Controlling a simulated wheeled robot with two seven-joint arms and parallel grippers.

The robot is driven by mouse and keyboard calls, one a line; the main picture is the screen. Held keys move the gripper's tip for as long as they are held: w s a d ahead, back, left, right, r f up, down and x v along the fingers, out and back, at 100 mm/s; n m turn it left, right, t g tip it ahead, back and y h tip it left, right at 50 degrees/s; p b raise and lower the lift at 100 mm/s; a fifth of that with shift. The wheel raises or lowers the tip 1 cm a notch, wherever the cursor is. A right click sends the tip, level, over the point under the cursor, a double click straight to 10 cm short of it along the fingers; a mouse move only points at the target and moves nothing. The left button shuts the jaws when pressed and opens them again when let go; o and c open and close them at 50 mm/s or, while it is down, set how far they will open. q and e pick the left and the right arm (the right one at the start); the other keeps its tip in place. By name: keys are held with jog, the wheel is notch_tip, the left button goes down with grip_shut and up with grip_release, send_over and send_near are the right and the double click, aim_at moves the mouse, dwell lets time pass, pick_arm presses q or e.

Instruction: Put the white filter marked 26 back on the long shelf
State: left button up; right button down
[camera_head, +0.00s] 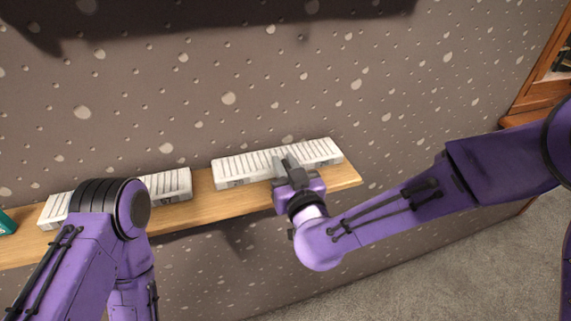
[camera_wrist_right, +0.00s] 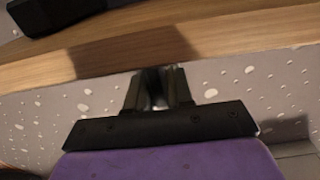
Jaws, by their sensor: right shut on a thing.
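A white slatted filter (camera_head: 240,170) is at the right end of the long wooden shelf (camera_head: 205,200). It appears to rest on or just above the board; I cannot tell which. A dark mark on its front is too small to read. My right gripper (camera_head: 286,165) is shut on this filter near the middle of its front side. The right wrist view shows the gripper's dark fingers (camera_wrist_right: 159,90) close together by the shelf edge (camera_wrist_right: 230,35); the filter is not clear there. My left arm shows at lower left, but its gripper is not in view.
Another white slatted filter (camera_head: 170,186) lies on the shelf to the left, partly hidden by my left arm. A teal object (camera_head: 7,224) is at the far left. A speckled wall (camera_head: 230,70) stands behind. Wooden furniture (camera_head: 540,95) is at right.

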jog(key=shift+s+f, duration=0.1)
jog(key=shift+f, duration=0.05)
jog(key=c, duration=1.2)
grip_release()
jog(key=shift+o, duration=1)
jog(key=shift+s+d, duration=0.1)
jog(key=shift+s, duration=0.15)
jog(key=p+v, duration=0.7)
jog(key=v, duration=0.4)
jog(key=shift+s, duration=0.2)
jog(key=shift+d, duration=0.1)
